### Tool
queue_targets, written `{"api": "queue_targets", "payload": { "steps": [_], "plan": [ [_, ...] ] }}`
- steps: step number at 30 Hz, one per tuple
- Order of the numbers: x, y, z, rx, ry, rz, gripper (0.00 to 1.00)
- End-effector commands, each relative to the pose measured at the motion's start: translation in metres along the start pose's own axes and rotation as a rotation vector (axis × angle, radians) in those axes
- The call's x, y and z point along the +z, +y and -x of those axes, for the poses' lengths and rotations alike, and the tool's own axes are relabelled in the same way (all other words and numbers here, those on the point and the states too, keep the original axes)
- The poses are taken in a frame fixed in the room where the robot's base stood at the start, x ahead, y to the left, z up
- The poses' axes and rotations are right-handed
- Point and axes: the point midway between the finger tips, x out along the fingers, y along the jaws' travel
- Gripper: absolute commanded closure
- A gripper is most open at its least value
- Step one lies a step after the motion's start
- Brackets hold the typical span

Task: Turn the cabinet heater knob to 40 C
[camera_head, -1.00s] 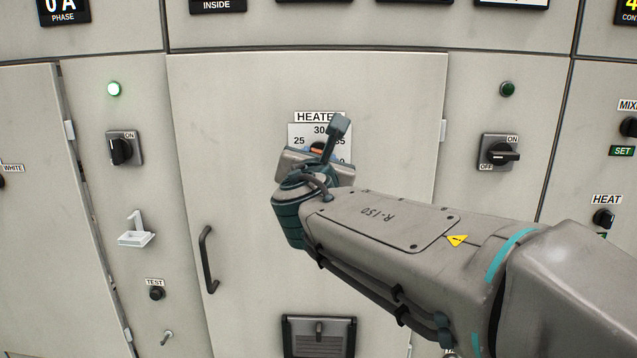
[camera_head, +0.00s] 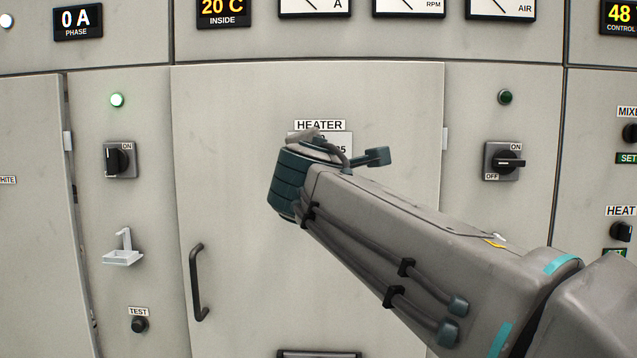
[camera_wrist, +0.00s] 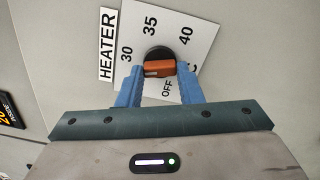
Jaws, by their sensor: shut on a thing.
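The heater knob (camera_wrist: 159,66) has a black round base and an orange grip bar. In the wrist view it sits on a white dial plate (camera_wrist: 186,22) marked 30, 35, 40 and OFF. My gripper (camera_wrist: 160,75) has its two blue fingers on either side of the orange bar and is shut on it. The bar lies nearly level across that view; I cannot tell which mark it points to. In the head view my wrist hides the knob and most of the plate, below the HEATER label (camera_head: 319,125).
The knob is on a cabinet door (camera_head: 235,120) with a black handle (camera_head: 197,283) at lower left. ON/OFF switches stand left (camera_head: 120,160) and right (camera_head: 504,161). A display (camera_head: 222,12) above reads 20 C INSIDE. My arm comes in from the lower right.

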Motion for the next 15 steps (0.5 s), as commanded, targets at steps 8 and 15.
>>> {"api": "queue_targets", "payload": {
  "steps": [8, 15],
  "plan": [
    [-0.0019, -0.0041, -0.0002, 0.001, 0.0, -0.262, 0.9],
    [-0.0017, -0.0032, 0.0, 0.001, 0.0, -0.49, 0.9]
  ]
}}
